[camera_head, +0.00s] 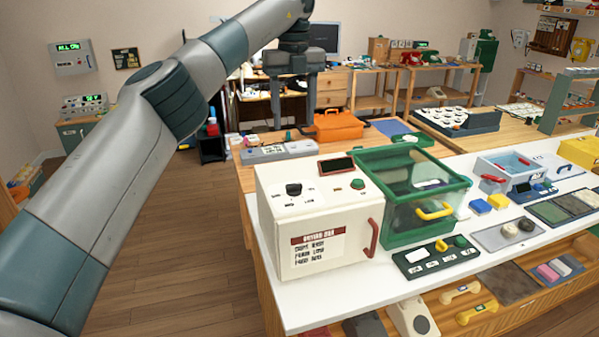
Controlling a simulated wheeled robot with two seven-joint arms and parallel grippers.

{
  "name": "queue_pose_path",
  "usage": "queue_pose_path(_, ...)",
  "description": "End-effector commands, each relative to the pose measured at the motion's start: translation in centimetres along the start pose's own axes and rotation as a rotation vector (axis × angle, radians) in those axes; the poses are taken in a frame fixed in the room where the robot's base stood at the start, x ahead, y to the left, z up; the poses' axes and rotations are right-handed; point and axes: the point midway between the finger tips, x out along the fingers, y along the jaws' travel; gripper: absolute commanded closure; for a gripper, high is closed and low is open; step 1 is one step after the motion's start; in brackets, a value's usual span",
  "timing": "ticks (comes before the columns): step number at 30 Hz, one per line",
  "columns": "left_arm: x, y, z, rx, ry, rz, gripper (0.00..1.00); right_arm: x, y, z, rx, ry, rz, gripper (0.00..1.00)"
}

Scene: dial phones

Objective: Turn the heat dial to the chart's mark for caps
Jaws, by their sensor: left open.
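The heat dial is a black knob (294,188) on the top of a cream box (268,215), with small marks around it too small to read surely. The chart (319,250) is a white label under a red heading on the box's front. It has several short lines, and the top one seems to name caps, but its setting is not clear. My left gripper (293,108) hangs fingers down in the upper middle of the view. It is open and empty, appearing above and behind the box, apart from the dial. My right gripper is not in view.
The box top also has a dark display (337,165) and a green button (358,184); a red handle (372,238) is on its front. A green clear-sided bin (400,215) stands close on the right. An orange case (338,127) lies behind. Floor at left is open.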

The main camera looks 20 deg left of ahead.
Motion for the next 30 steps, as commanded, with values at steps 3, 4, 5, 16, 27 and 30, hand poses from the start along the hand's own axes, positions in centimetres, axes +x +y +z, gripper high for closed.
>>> queue_pose_path(3, -0.1, 0.1, 0.0, -0.003, 0.0, 0.003, 0.47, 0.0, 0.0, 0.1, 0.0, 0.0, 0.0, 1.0)
queue_pose_path(4, -0.1, 0.1, 0.0, -0.003, 0.0, 0.003, 0.47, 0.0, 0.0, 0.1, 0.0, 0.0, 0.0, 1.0)
queue_pose_path(5, -0.1, 0.1, 0.0, -0.002, 0.0, 0.003, 0.47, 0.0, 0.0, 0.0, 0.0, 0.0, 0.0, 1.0)
queue_pose_path(16, 0.8, 0.1, 0.1, 0.0, 0.001, 0.002, 0.47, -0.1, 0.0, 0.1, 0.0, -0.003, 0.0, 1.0)
queue_pose_path(27, 5.7, 0.1, 0.0, 0.002, 0.003, 0.003, 0.47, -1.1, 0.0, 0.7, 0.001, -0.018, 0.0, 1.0)
queue_pose_path(30, 7.5, 0.1, 0.0, 0.001, 0.003, 0.003, 0.47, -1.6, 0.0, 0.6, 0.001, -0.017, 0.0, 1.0)
